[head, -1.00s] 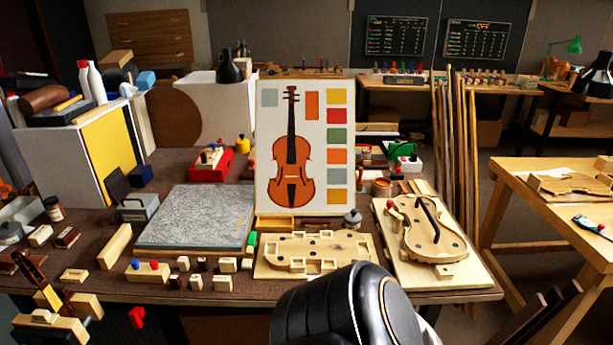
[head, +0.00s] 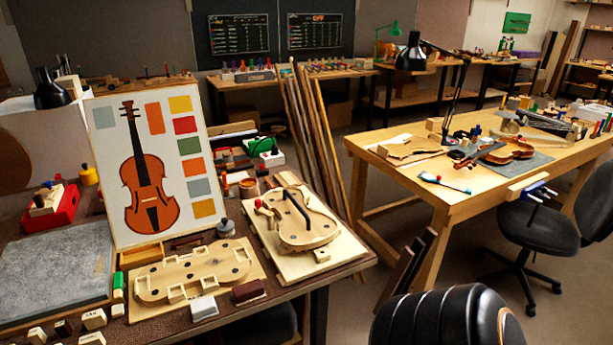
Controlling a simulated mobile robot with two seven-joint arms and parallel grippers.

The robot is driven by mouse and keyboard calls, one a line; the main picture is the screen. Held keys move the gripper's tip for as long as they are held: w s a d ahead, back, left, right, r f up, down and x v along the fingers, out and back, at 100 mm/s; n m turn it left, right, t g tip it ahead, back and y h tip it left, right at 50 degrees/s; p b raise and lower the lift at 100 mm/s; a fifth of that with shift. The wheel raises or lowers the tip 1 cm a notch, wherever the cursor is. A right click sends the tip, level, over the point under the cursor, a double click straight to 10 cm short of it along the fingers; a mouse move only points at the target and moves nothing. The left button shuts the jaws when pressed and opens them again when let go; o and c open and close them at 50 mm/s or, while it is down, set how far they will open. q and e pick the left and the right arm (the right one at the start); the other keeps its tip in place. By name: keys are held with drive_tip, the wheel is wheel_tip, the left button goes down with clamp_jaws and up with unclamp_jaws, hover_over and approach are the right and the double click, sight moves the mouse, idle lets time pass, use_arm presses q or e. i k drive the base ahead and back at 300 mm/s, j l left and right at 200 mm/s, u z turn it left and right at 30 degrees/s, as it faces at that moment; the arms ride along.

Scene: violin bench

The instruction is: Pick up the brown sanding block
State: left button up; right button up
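A small dark brown block with a pale underside (head: 248,291), which looks like the sanding block, lies near the front edge of the dark bench (head: 345,262). It is just in front of the pale wooden violin form (head: 190,272) and right of a small whitish block (head: 204,307). Neither gripper is in view. A black rounded, ribbed part at the bottom right looks like part of my arm; its gripper does not show.
A board with a clamped violin body (head: 305,232) lies right of the brown block. A violin picture panel (head: 152,165) stands behind. A light wooden table (head: 440,190) with a violin (head: 508,152) stands right, with a black chair (head: 550,225) beside it. Wood strips (head: 318,140) stand between.

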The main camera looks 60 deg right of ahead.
sight(253, 290)
drive_tip(key=z, duration=1.5)
